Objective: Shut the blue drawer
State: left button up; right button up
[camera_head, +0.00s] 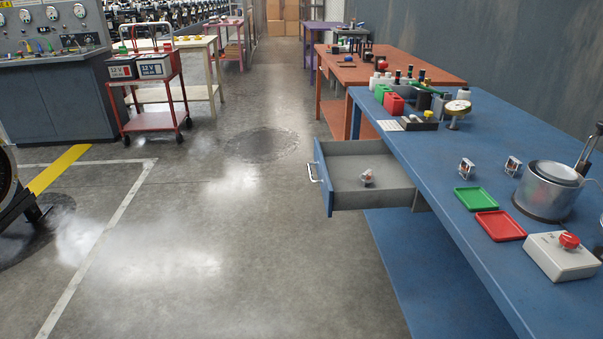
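The blue drawer (324,180) is pulled out from the left side of the blue workbench (432,172). Its front is blue with a metal handle (313,172) that faces left, and its inside is grey. A small metal part with a reddish spot (367,177) lies on the drawer's floor. Neither of my grippers is in the head view, so nothing of mine touches the drawer.
On the workbench are a green tray (475,198), a red tray (501,226), a metal pot (547,190) and a box with a red button (562,256). A red cart with batteries (152,122) stands at the left. The floor left of the drawer is clear.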

aim_at(339, 165)
jog(key=u, duration=0.5)
jog(key=i, duration=0.8)
jog(key=z, duration=1.5)
jog(key=k, duration=1.05)
jog(key=u, duration=0.4)
jog(key=i, duration=1.45)
jog(key=z, duration=0.55)
